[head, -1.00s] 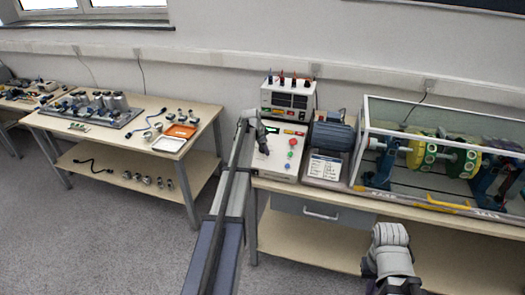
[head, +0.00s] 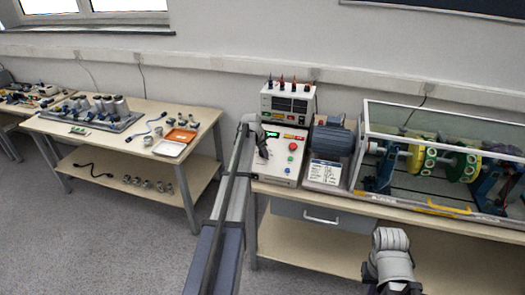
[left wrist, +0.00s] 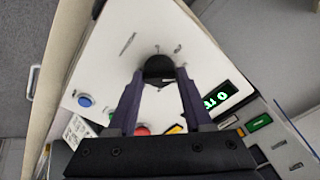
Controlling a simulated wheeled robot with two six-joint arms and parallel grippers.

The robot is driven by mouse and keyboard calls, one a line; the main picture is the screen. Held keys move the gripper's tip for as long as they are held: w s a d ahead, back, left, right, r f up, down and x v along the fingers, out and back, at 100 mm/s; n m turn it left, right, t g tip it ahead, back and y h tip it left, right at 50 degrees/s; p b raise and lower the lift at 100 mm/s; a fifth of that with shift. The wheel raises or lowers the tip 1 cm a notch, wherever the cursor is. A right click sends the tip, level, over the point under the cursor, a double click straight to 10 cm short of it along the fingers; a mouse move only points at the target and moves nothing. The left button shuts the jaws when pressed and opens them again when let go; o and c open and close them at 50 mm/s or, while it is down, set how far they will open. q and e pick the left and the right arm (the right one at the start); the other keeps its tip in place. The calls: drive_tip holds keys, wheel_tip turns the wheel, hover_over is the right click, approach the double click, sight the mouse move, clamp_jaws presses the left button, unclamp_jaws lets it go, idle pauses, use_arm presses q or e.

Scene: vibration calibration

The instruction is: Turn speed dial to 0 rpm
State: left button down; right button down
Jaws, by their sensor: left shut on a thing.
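The speed dial (left wrist: 158,67) is a black round knob on the white sloped panel of the control box (left wrist: 120,65). My left gripper (left wrist: 160,76) is shut on the dial, with one finger on each side of it. In the head view my left gripper (head: 262,150) is at the left part of the control box panel (head: 283,172) and hides the dial. A small display (left wrist: 219,96) with green digits is right of the dial in the left wrist view; I cannot read its value surely. My right arm shows at lower right, but its fingers do not.
Red (left wrist: 142,131) and blue (left wrist: 84,100) buttons are on the same panel. A power supply (head: 288,102) stands behind the box. A blue motor (head: 333,138) and a glass-cased rotor rig (head: 440,155) stand to the right. A second table (head: 120,135) with parts is at left.

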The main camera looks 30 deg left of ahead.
use_arm(q)
drive_tip(key=n, duration=0.8)
drive_tip(key=shift+n+y, duration=0.3)
drive_tip(key=shift+n, duration=0.1)
drive_tip(key=n, duration=0.4)
drive_tip(key=shift+n, duration=2.6)
drive_tip(key=shift+y, duration=0.3)
drive_tip(key=shift+c, duration=1.7)
unclamp_jaws()
